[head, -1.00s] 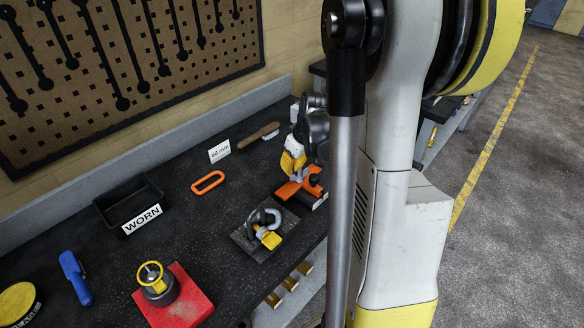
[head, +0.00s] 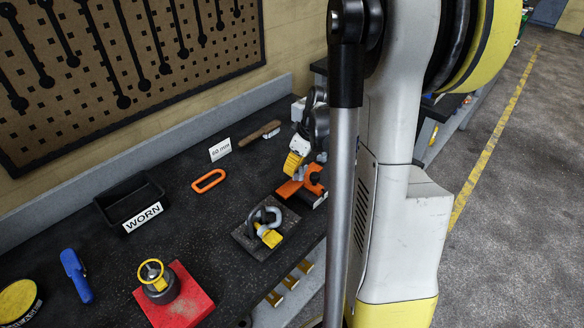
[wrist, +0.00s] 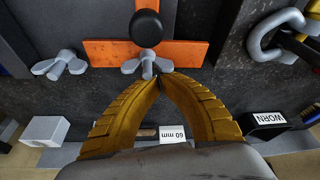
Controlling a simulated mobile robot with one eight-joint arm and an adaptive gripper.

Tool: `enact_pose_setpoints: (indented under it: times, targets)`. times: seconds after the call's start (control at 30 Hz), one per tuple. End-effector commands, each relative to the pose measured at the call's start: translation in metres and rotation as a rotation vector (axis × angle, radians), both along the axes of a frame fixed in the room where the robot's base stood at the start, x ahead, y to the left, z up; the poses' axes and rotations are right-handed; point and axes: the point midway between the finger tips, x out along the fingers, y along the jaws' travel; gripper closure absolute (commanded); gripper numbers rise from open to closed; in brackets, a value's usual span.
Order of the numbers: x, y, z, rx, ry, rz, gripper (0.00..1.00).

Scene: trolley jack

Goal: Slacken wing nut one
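My gripper (wrist: 159,78) has two yellow ribbed fingers whose tips come together in the wrist view. The tips are at the lower right side of a grey wing nut (wrist: 147,63), which is in front of an orange bar (wrist: 103,51) with a black round knob (wrist: 146,28). I cannot tell whether a wing is pinched between the tips. A second grey wing nut (wrist: 60,65) stands to the left, clear of the fingers. No number shows on either nut. In the head view my gripper (head: 291,171) is low over the orange bar (head: 312,190).
A grey shackle with a yellow part (head: 266,236) lies on a dark plate left of the orange bar. Behind are an orange ring (head: 208,181), a "60 mm" card (head: 220,149) and a WORN bin (head: 101,208). A red block (head: 195,303) stands at the front.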

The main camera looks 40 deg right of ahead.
Motion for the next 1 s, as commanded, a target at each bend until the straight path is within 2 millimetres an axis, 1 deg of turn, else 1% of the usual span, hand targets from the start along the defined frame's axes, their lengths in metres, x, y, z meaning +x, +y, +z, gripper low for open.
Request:
enact_pose_setpoints:
  times: [1.0]
  targets:
    - [-0.0065,0.0046,-0.0001,0.001,-0.001,0.321,1.0]
